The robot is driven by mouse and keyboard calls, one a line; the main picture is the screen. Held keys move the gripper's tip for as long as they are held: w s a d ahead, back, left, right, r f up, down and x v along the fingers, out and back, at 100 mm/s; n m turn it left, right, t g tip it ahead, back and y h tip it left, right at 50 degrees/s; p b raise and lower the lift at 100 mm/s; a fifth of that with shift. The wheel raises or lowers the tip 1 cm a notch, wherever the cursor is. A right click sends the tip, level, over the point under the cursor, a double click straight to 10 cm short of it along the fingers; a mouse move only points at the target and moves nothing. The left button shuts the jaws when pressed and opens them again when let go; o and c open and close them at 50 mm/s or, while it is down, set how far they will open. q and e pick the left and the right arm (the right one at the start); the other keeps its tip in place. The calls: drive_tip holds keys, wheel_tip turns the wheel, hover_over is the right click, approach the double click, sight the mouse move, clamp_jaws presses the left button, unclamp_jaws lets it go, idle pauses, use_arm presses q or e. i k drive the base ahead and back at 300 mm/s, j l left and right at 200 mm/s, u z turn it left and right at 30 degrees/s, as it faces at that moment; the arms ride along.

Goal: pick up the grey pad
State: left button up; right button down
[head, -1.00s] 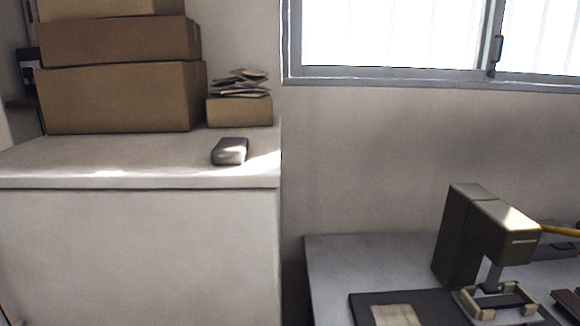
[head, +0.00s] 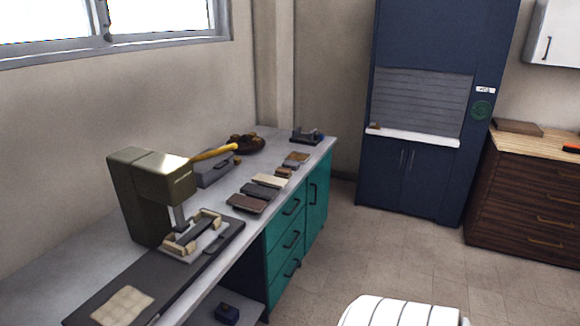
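Several flat pads lie in a row on the long grey workbench (head: 60,270) in the head view. A dark grey pad (head: 259,191) lies between a dark reddish-brown pad (head: 246,204) and a cream pad (head: 270,181). A smaller bluish-grey pad (head: 292,163) lies farther back, near a tan one (head: 299,156). I cannot tell for sure which of the two greyish pads is the task's grey pad. Neither of my grippers is in view.
An olive press (head: 150,185) stands on the bench, left of the pads, with a yellow handle behind it. A beige cloth (head: 122,306) lies on a dark board. A white striped rounded object (head: 400,312) is at the bottom. Tiled floor (head: 350,240) lies open to the right.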

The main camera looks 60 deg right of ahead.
sight(294, 166)
drive_tip(key=z, duration=2)
